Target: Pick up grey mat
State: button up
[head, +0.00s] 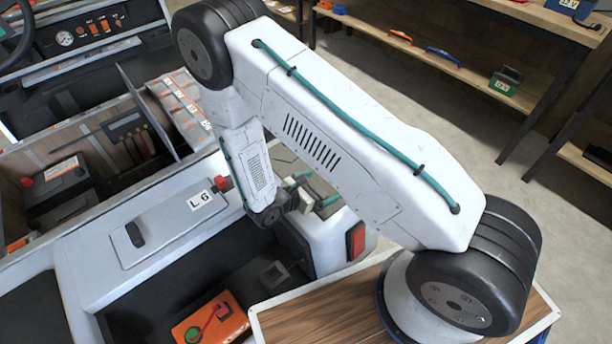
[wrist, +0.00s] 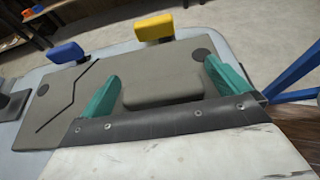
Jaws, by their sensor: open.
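The grey mat (wrist: 165,58) lies flat on a pale surface in the wrist view. It has a dark bent line on its left part, dark round spots near its corners and a raised grey block (wrist: 162,88) near its front edge. My gripper (wrist: 162,72) is open, its two teal fingers on either side of the block with gaps visible. I cannot tell how high the fingers are above the mat. In the head view my gripper (head: 314,190) is at the cart's rear corner, and my arm hides most of the mat.
A yellow block (wrist: 154,27) and a blue block (wrist: 66,52) stand at the mat's far edge. A blue bar (wrist: 292,75) is at the right. In the head view, a lid marked L6 (head: 165,228) and an orange case (head: 208,322) are nearby.

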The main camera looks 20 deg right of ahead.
jog(key=c, duration=1.2)
jog(key=shift+c, duration=0.2)
jog(key=shift+r, duration=0.15)
